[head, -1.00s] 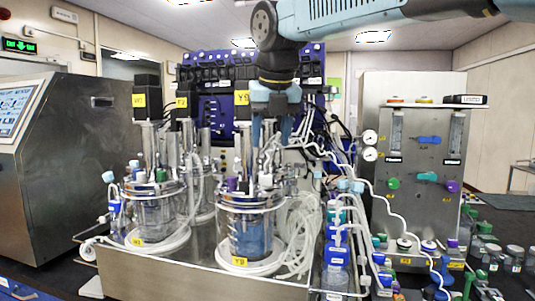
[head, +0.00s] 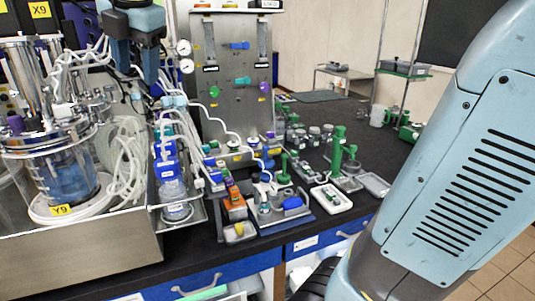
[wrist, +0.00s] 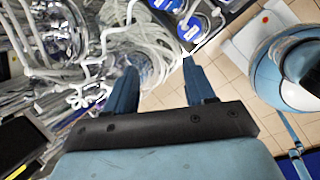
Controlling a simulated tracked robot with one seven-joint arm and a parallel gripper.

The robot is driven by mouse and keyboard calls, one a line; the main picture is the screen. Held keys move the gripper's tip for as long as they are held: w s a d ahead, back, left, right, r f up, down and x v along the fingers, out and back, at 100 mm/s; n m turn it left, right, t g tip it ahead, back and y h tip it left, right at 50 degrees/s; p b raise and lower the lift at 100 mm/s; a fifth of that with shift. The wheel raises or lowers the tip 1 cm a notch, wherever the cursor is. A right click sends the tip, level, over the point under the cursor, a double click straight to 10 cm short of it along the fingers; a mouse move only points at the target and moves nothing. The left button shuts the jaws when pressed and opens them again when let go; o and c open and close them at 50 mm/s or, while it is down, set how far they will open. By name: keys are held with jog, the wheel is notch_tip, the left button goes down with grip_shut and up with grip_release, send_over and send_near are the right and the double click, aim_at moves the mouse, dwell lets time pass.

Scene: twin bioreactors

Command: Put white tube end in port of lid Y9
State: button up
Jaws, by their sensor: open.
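The vessel labelled Y9 (head: 68,178) stands at the left in the head view, with blue liquid inside. Its metal lid (head: 45,142) carries a purple cap and several metal fittings; I cannot tell which opening is the port. White tubes (head: 125,165) hang in loose coils beside the vessel, and others run right of it; I cannot single out the tube end. My gripper (head: 136,62) points down above the tubing, right of the lid. In the wrist view my gripper (wrist: 158,70) is open, with nothing held between its fingers and white tubing (wrist: 65,55) beyond and left.
Blue-labelled bottles (head: 168,170) stand right of the vessel, close below my gripper. A metal panel with gauges (head: 235,75) rises behind. Small bottles and racks (head: 285,205) crowd the dark bench. The bench (head: 360,110) is clearer farther back.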

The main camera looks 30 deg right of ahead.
jog(key=s+d+f+m, duration=0.6)
jog(key=d+f+m, duration=0.2)
jog(key=m, duration=0.5)
jog(key=s+d+f+m+t+h, duration=0.1)
jog(key=s+d+f+m, duration=0.5)
jog(key=m, duration=0.8)
jog(key=d+f, duration=0.3)
jog(key=d, duration=0.2)
jog(key=shift+s+d+f, duration=0.15)
jog(key=shift+s+d, duration=0.25)
